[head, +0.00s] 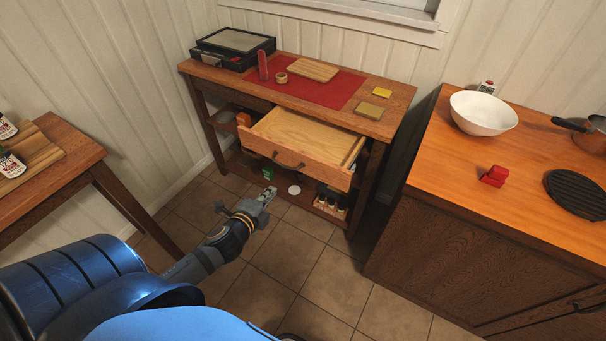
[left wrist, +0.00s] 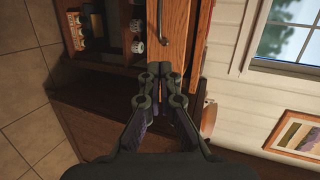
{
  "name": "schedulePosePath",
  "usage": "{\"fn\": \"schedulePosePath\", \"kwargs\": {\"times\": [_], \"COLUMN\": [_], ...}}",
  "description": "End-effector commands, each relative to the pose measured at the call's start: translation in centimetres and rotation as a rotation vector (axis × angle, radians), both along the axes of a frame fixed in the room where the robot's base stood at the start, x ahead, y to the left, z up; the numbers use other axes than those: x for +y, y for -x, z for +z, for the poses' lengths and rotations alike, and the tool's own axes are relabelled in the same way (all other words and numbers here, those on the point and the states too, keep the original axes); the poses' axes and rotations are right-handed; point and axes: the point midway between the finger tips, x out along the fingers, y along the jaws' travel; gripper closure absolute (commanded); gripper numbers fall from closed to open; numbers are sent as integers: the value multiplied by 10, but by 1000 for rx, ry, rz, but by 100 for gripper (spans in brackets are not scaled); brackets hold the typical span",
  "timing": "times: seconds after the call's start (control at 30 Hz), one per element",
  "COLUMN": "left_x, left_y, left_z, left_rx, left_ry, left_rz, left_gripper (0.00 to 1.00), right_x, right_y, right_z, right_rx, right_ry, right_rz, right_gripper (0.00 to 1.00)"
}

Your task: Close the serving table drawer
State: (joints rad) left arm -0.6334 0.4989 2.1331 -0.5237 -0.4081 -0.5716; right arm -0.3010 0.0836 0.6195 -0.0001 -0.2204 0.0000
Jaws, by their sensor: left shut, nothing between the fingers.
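The serving table (head: 398,98) stands against the far wall with its wooden drawer (head: 305,138) pulled out towards me. The drawer looks empty in the part that shows, and a dark curved handle (head: 288,162) is on its front. My left gripper (head: 268,193) is shut and empty, in front of the drawer and lower in the picture than the handle. In the left wrist view, my shut left gripper (left wrist: 172,68) points at the wooden drawer front (left wrist: 179,28), close to its end; I cannot tell whether it touches. The handle (left wrist: 159,15) shows beside it. My right gripper is not in view.
A red mat (head: 318,92), a board (head: 313,70) and a black box (head: 232,48) lie on the tabletop. Small jars stand on the lower shelf. A counter (head: 425,155) with a white bowl (head: 483,113) is at the right. Tiled floor (head: 300,265) is open in front.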

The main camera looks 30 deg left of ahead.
Motion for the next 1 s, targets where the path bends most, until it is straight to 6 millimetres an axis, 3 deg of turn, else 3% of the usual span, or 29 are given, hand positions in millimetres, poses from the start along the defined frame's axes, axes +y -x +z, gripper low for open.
{"fn": "schedulePosePath", "kwargs": {"times": [0.17, 0.7, 1.0], "left_x": [2, 10, 11], "left_y": [-13, -114, -131], "left_z": [-5, -42, -50], "left_rx": [-2, -1, 0], "left_ry": [4, 10, 8], "left_rz": [5, 5, 3], "left_gripper": [100, 100, 100], "right_x": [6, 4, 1], "right_y": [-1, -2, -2], "right_z": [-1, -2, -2], "right_rx": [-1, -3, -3], "right_ry": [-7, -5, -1], "right_rz": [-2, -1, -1], "right_gripper": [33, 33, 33]}}
